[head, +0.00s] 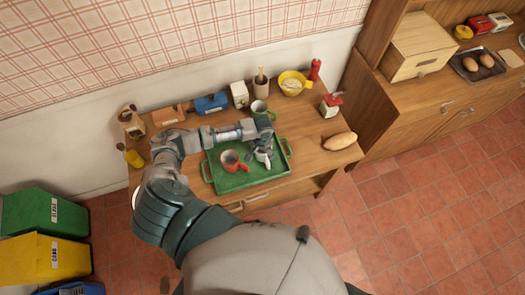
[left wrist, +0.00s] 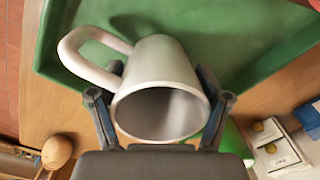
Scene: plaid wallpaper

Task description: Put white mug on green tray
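The white mug (left wrist: 165,85) sits between the two fingers of my left gripper (left wrist: 160,105), which press against its sides. Its open rim faces the wrist camera and its handle points to the left there. In the head view the white mug (head: 264,156) is partly hidden by my left gripper (head: 262,148), over the right part of the green tray (head: 240,182). I cannot tell whether its base touches the tray. The tray also fills the top of the left wrist view (left wrist: 230,40). My right gripper is in neither view.
A red mug (head: 232,161) stands on the tray, left of the white mug. A green mug (head: 260,108) stands behind the tray. The tray's front part is clear.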

